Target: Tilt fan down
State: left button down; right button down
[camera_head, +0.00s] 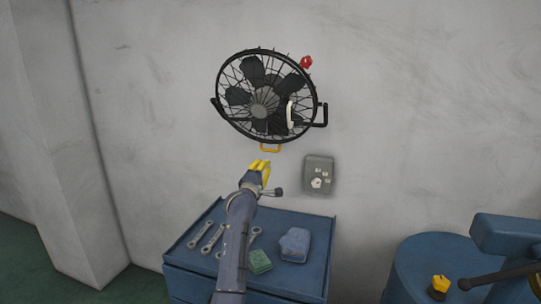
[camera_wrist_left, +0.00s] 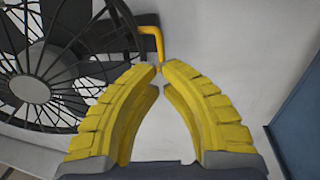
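The black wall fan (camera_head: 262,97) hangs on the grey wall, its round cage facing out and its left edge higher than its lower right. A yellow handle (camera_head: 271,148) juts from under its cage; in the left wrist view the handle (camera_wrist_left: 158,42) shows just past my fingertips, partly hidden by them. My left gripper (camera_head: 261,167) is below the handle in the head view. Its yellow fingers (camera_wrist_left: 160,68) lean together with a narrow gap at the tips and nothing seen between them. I cannot tell whether they touch the handle.
A grey switch box (camera_head: 319,175) is on the wall at the fan's lower right, and a red knob (camera_head: 306,62) is at its upper right. A blue cabinet (camera_head: 320,262) below carries wrenches (camera_head: 206,236), a green sponge (camera_head: 259,261) and a blue-grey cloth (camera_head: 295,243).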

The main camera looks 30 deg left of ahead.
aim_at(272, 151)
pick_arm(q)
jog(key=x, duration=0.9)
jog(key=shift+w, duration=0.15)
jog(key=shift+a, duration=0.1)
